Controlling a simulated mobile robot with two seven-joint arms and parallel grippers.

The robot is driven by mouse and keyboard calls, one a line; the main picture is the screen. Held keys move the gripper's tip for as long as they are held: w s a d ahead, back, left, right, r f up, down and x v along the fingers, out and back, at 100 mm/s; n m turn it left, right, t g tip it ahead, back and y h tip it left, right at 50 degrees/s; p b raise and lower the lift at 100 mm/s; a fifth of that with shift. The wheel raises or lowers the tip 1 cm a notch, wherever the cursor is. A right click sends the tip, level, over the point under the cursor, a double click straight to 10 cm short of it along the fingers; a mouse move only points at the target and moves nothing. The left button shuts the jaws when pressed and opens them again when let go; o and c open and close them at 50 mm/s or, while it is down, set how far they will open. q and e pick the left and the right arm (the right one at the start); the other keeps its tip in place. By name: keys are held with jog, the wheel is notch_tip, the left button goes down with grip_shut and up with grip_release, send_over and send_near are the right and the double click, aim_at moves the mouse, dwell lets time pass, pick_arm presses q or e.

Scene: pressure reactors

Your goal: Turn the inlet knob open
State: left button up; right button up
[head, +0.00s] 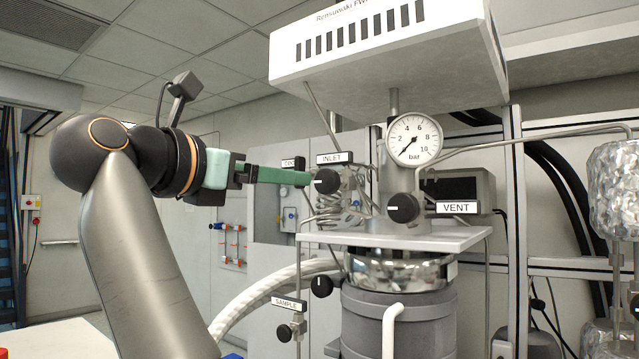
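The inlet knob (327,181) is a round black knob with a small white mark on its left part. It sits just below the INLET label (337,158) on the reactor head. My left gripper (308,179) has green fingers and comes in level from the left. Its fingertips end at the left edge of the inlet knob in the picture. The fingers overlap side-on, so I cannot tell whether they are open or shut, or whether they touch the knob. My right gripper is not in view.
The black vent knob (403,208) with its VENT label (456,207) is to the right. A pressure gauge (413,139) stands above, its needle pointing lower left. Thin metal tubes run close behind the inlet knob.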

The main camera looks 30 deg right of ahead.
aim_at(324, 180)
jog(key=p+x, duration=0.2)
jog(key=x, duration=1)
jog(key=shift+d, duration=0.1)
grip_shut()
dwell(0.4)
